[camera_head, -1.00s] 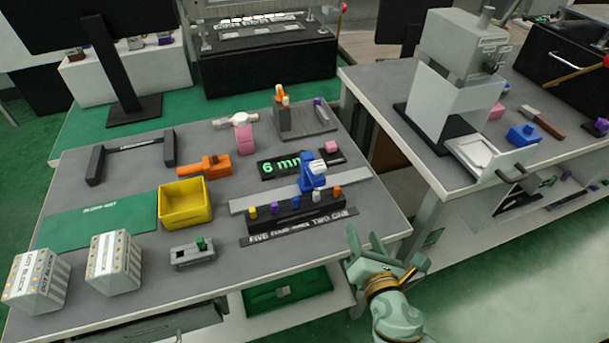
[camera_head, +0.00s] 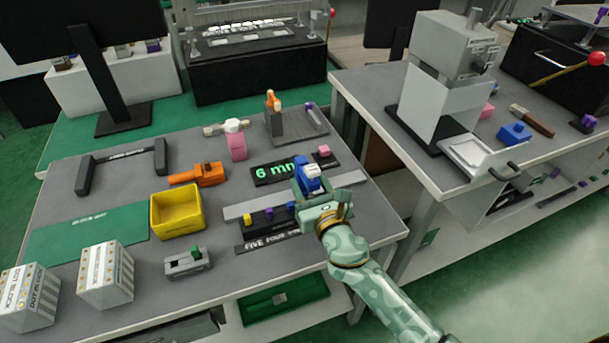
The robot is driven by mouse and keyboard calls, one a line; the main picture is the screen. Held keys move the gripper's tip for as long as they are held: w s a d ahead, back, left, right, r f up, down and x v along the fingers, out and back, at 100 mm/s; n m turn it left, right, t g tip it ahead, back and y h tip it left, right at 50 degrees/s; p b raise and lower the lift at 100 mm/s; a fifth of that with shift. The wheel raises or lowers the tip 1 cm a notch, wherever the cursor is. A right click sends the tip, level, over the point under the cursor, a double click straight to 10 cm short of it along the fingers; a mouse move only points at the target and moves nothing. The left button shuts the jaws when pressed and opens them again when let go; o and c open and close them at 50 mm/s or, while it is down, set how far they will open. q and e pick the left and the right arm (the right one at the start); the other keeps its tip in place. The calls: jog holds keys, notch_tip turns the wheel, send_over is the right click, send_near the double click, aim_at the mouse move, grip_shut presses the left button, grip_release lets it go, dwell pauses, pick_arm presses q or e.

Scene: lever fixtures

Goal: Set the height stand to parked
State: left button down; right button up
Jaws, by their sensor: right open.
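No label in view reads "height stand", so I cannot tell for certain which fixture it is. A display (camera_head: 268,173) on the left table reads "6 mm". Just in front of it, a blue piece with a pale top (camera_head: 308,178) stands at a pale flat strip (camera_head: 240,210). My right gripper (camera_head: 322,197) is open beside the blue piece and overlaps its lower part in the picture; I cannot tell whether they touch. The gripper and arm hide the right part of the black block with coloured knobs (camera_head: 262,225) and its number strip. My left gripper is out of view.
An orange clamp (camera_head: 200,175), a yellow bin (camera_head: 178,211) and a small green-switch box (camera_head: 184,261) are to the left. A press-like machine (camera_head: 440,95) stands on the right table.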

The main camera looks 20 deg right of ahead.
aim_at(305, 193)
jog(key=shift+w, duration=1.6)
grip_shut()
jog(key=d, duration=0.7)
jog(key=d+b, duration=0.1)
jog(key=d, duration=0.6)
jog(key=shift+w+f, duration=0.15)
jog(key=shift+w, duration=0.05)
jog(key=shift+d, duration=0.1)
jog(key=shift+c, duration=0.6)
grip_release()
jog(key=shift+d, duration=0.1)
jog(key=shift+o, duration=0.6)
jog(key=shift+d, duration=0.1)
